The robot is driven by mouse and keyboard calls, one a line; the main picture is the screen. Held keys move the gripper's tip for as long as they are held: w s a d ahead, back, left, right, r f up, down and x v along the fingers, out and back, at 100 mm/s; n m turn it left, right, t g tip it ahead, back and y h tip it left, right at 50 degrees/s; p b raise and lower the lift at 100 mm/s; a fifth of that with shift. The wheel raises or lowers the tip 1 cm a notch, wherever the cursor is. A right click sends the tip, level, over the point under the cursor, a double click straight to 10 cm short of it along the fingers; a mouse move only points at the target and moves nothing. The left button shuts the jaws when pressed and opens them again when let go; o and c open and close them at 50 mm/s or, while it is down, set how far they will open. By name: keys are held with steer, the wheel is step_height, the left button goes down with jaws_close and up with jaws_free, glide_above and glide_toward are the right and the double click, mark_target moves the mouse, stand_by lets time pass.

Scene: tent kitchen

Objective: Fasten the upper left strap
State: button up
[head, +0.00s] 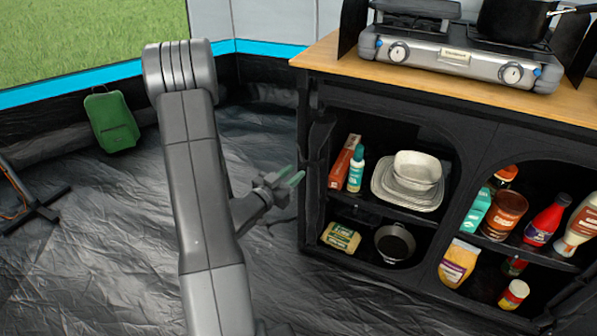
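The black fabric kitchen cabinet (420,110) stands at the right with its front compartments uncovered. At the left edge of its left compartment, dark bunched fabric (321,135) hangs along the post. The upper left strap cannot be told apart from this dark fabric, so whether it is fastened does not show. My gripper (292,179), with greenish fingertips, is just left of the cabinet's left post, below the bunched fabric's upper part. Its two fingers are a little apart, with nothing visible between them.
A silver stove (455,62) with a dark pot (515,20) stands on the wooden top (330,58). The shelves hold dishes (408,182), a pan (394,243), bottles and packets. A green backpack (112,120) leans at the back left. Dark floor around my arm is clear.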

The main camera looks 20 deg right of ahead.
mark_target(300, 169)
steer(key=x, duration=0.3)
steer(key=shift+d, duration=0.15)
jaws_close()
steer(key=shift+d, duration=0.1)
